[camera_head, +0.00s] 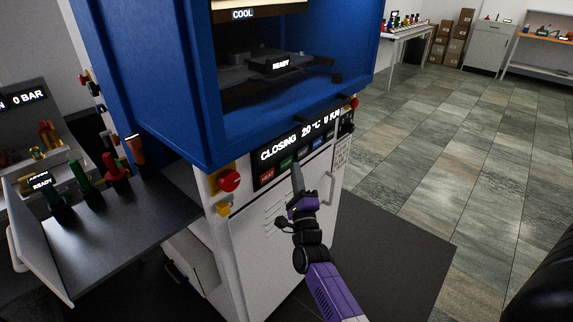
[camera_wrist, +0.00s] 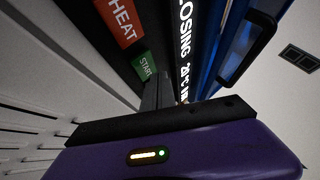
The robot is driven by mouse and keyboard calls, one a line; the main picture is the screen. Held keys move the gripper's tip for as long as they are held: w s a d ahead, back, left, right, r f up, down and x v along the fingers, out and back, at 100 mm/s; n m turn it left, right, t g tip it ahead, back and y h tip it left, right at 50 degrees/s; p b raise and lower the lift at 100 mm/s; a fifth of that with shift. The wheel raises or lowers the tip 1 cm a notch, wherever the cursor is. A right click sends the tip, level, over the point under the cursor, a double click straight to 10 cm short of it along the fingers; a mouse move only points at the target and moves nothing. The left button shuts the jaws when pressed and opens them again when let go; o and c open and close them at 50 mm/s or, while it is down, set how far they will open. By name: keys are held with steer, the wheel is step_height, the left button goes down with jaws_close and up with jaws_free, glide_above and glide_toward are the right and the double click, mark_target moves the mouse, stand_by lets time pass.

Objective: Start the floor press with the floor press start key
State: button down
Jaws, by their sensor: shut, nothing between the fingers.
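The floor press (camera_head: 180,75) is a tall blue frame on a white cabinet. Its black control panel shows a lit display (camera_head: 296,146) that reads CLOSING, 20 °C and a force in kN. The green floor press start key (camera_head: 287,162) is marked START and also shows in the wrist view (camera_wrist: 145,66), beside the red HEAT key (camera_wrist: 118,20). My gripper (camera_head: 296,167) is shut and empty, with its dark fingertips (camera_wrist: 158,82) right by the START key. I cannot tell whether they touch it.
A red stop button (camera_head: 229,181) sits left of the panel, and a door handle (camera_head: 329,188) below it. A grey side table (camera_head: 130,225) with several coloured-handled tools stands at left. The tiled floor at right is clear.

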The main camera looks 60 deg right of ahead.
steer(key=shift+s+a, duration=0.2)
steer(key=shift+s, duration=0.6)
steer(key=shift+s+a, duration=0.2)
steer(key=shift+s, duration=0.6)
steer(key=shift+s+a, duration=0.2)
steer(key=shift+s, duration=0.6)
steer(key=s+a+n+t+y, duration=0.2)
steer(key=a+n+y, duration=0.2)
steer(key=a+n, duration=0.7)
steer(key=s+a+n+t+y, duration=0.2)
steer(key=a+n+y, duration=0.3)
steer(key=a+n, duration=0.6)
steer(key=s+a+n+g+y, duration=0.3)
steer(key=s+a+n+y, duration=0.6)
steer(key=s+a, duration=0.8)
steer(key=shift+a+f+n, duration=0.35)
steer(key=shift+a+n, duration=0.35)
steer(key=shift+a, duration=0.4)
steer(key=shift+w, duration=0.1)
